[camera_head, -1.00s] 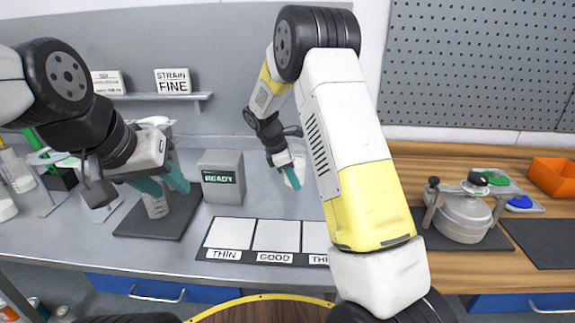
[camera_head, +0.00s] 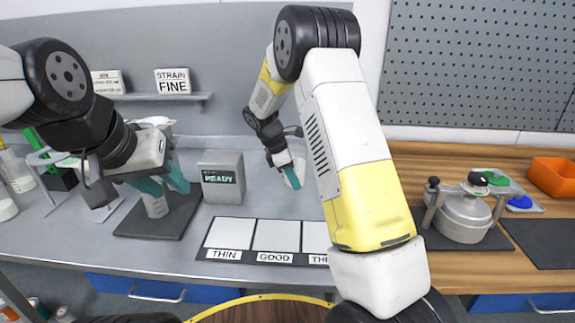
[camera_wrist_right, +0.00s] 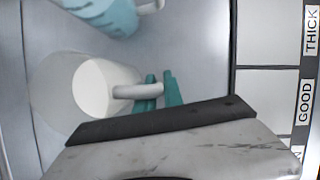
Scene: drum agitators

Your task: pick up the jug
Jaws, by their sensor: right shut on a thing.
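The white jug (camera_wrist_right: 98,90) stands on the grey worktop in the right wrist view, with its handle pointing towards my right gripper. My right gripper (camera_wrist_right: 160,90) is shut on the handle, with its teal fingers at the handle's outer part. In the head view the jug (camera_head: 297,172) is largely hidden behind the right gripper (camera_head: 291,177), at the back of the worktop. I cannot tell any gap under the jug. My left gripper (camera_head: 163,184) is open, its teal fingers apart above a small container (camera_head: 156,207) on a dark mat.
The card with THIN and GOOD fields (camera_head: 254,257) lies in front. A metal pot (camera_head: 463,217) is at right.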

